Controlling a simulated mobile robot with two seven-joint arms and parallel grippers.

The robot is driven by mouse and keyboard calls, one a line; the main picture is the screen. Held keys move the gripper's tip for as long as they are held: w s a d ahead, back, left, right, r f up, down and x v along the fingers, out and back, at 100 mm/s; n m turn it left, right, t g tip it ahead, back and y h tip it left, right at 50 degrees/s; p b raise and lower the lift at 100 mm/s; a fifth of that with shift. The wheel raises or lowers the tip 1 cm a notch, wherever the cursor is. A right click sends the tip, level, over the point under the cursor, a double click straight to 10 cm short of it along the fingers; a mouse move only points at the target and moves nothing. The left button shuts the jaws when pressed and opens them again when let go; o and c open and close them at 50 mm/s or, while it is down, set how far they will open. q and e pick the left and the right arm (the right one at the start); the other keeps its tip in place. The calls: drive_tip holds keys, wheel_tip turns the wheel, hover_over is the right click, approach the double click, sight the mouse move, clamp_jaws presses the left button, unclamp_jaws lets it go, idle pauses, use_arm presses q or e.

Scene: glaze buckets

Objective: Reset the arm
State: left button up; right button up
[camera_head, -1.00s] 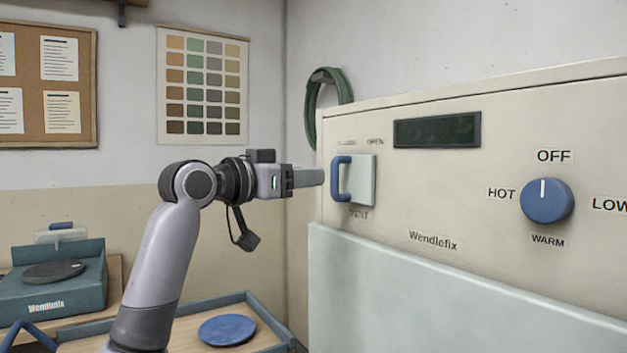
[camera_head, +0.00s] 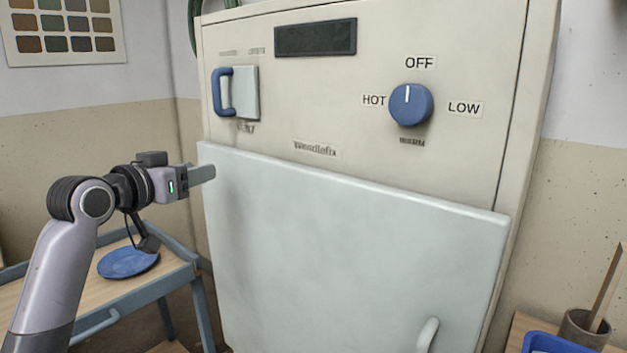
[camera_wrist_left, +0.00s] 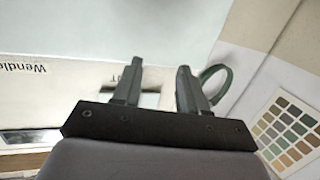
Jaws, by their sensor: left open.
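My left arm (camera_head: 60,250) comes in from the left in the head view. My left gripper (camera_head: 203,173) points right, near the upper left edge of the kiln-like cabinet's pale door (camera_head: 350,230). In the left wrist view its two fingers (camera_wrist_left: 155,88) are apart with nothing between them. I cannot tell from the head view whether the fingertips touch the door. The blue vent handle (camera_head: 217,92) is above the gripper. My right gripper is not in view.
The cabinet (camera_head: 450,50) has a dark display (camera_head: 315,38) and a blue knob (camera_head: 411,105) with its mark toward OFF. A cart (camera_head: 60,295) with a blue disc (camera_head: 128,262) stands behind my arm. A brown pot (camera_head: 585,330) and blue tray (camera_head: 550,343) are at lower right.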

use_arm(q)
drive_tip(key=s+f+n+g+y+p, duration=0.15)
drive_tip(key=s+f, duration=0.35)
drive_tip(key=f, duration=0.9)
drive_tip(key=s+f+g+y+p, duration=0.15)
drive_tip(key=s+f, duration=0.35)
drive_tip(key=f, duration=0.9)
drive_tip(key=s+f+p, duration=0.1)
drive_tip(key=s+f, duration=0.3)
drive_tip(key=s, duration=0.4)
drive_tip(key=s+d+f+g+p, duration=0.1)
drive_tip(key=s+f, duration=0.3)
drive_tip(key=s, duration=0.4)
drive_tip(key=s+d+f+y+p, duration=0.1)
drive_tip(key=s+f, duration=0.4)
drive_tip(key=s, duration=0.3)
drive_tip(key=shift+s+g, duration=0.25)
drive_tip(key=shift+g, duration=0.15)
drive_tip(key=shift+f, duration=0.1)
